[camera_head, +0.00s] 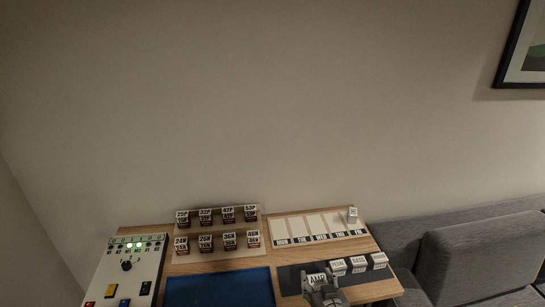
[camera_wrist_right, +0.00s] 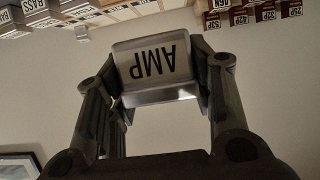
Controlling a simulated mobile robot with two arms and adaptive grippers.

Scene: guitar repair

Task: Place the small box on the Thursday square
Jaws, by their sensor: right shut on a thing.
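My right gripper (camera_head: 320,287) is shut on a small pale box marked AMP (camera_head: 317,279) at the front right of the table. In the right wrist view the AMP box (camera_wrist_right: 152,62) sits between both fingers, its lettering upside down. A white board (camera_head: 290,228) with a row of blank squares lies behind, with day labels along its front edge. The Thursday square (camera_head: 336,222) appears to be the fourth from the left and looks empty. A small whitish box (camera_head: 352,214) stands on the rightmost square. My left gripper is not in view.
Several labelled white boxes (camera_head: 359,264) stand on a dark strip right of the gripper. A rack of labelled dark boxes (camera_head: 229,241), a blue mat (camera_head: 220,288) and a control panel (camera_head: 125,268) are left. A grey sofa (camera_head: 480,255) is right of the table (camera_head: 375,290).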

